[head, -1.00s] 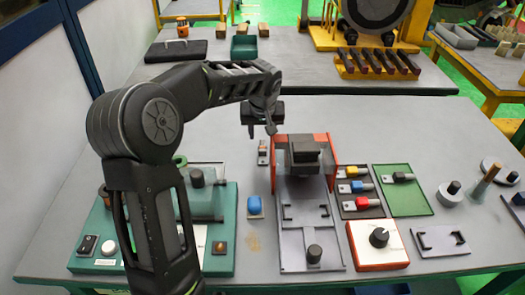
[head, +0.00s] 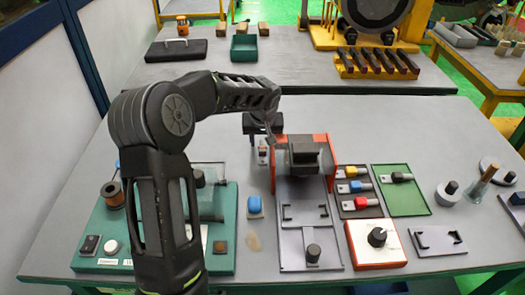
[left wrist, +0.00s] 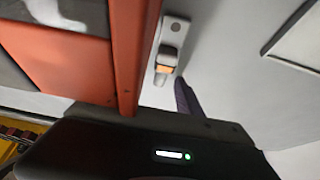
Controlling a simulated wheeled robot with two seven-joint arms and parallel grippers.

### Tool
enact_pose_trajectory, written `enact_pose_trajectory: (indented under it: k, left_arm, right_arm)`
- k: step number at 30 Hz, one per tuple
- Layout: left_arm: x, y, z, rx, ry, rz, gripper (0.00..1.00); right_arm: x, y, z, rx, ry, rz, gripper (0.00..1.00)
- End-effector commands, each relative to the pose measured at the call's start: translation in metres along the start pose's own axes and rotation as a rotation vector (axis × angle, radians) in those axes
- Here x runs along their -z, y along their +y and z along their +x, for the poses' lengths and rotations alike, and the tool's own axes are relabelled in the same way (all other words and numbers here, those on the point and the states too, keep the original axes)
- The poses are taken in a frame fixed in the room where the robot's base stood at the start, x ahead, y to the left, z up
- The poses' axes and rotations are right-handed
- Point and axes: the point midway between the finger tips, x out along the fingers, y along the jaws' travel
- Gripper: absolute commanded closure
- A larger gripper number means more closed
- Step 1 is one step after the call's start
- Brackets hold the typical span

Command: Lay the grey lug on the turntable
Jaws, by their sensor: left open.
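A lug with a grey tongue and dark body (head: 400,177) lies in the green tray (head: 412,205) on the right in the head view. I cannot tell for sure which thing is the turntable; a round grey disc with a black knob (head: 448,193) stands right of that tray. My left gripper (head: 264,130) is open by the left side of the red-sided fixture (head: 333,160), far left of the lug. A dark finger (left wrist: 186,100) shows in the left wrist view. No lug is visible between its fingers. My right gripper is out of view.
A small grey holder with an orange part (left wrist: 165,65) is near my left gripper. A tray (head: 360,208) holds blue, yellow and red lugs. A red box with a dial (head: 358,250) stands in front.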

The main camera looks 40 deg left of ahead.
Motion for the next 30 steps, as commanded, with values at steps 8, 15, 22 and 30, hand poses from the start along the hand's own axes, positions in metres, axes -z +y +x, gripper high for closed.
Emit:
enact_pose_trajectory:
  k: [8,15,22,30]
  left_arm:
    - [0.0001,0.0000,-0.0003,0.000,0.000,0.000,0.60]
    - [0.0001,-0.0001,-0.0003,0.000,0.000,0.000,0.79]
    - [0.0001,-0.0001,-0.0003,0.000,0.000,0.000,0.98]
    - [0.0001,-0.0001,-0.0003,0.000,0.000,0.000,1.00]
  right_arm:
    - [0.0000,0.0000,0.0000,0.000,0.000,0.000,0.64]
    - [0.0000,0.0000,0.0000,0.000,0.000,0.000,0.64]
    - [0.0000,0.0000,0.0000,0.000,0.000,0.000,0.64]
    - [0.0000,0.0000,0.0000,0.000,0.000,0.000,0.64]
